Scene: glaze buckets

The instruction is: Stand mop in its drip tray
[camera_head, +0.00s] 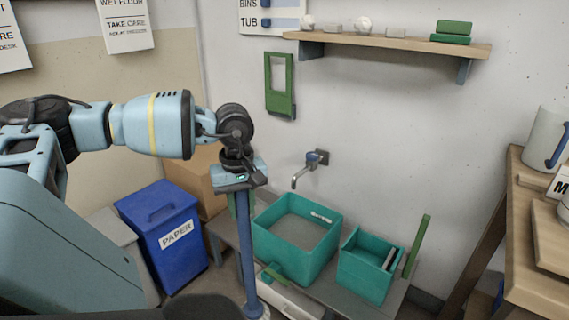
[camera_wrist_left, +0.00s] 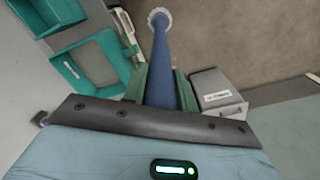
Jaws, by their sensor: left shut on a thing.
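The mop has a long blue handle (camera_head: 246,255) and stands nearly upright in the head view. My left gripper (camera_head: 238,195) is shut on the upper handle. The mop's pale round head (camera_wrist_left: 160,18) shows at the far end of the handle in the wrist view; in the head view it is cut off by the bottom edge. A grey box with a white label (camera_wrist_left: 212,92) lies beside the handle in the wrist view. I cannot tell whether it is the drip tray. My right gripper is not in view.
A large teal tub (camera_head: 265,240) and a smaller teal tub (camera_head: 352,285) stand on a grey bench right of the mop. A blue paper bin (camera_head: 150,215) stands to its left. A tap (camera_head: 305,170) juts from the wall. A wooden shelf unit (camera_head: 520,215) is at right.

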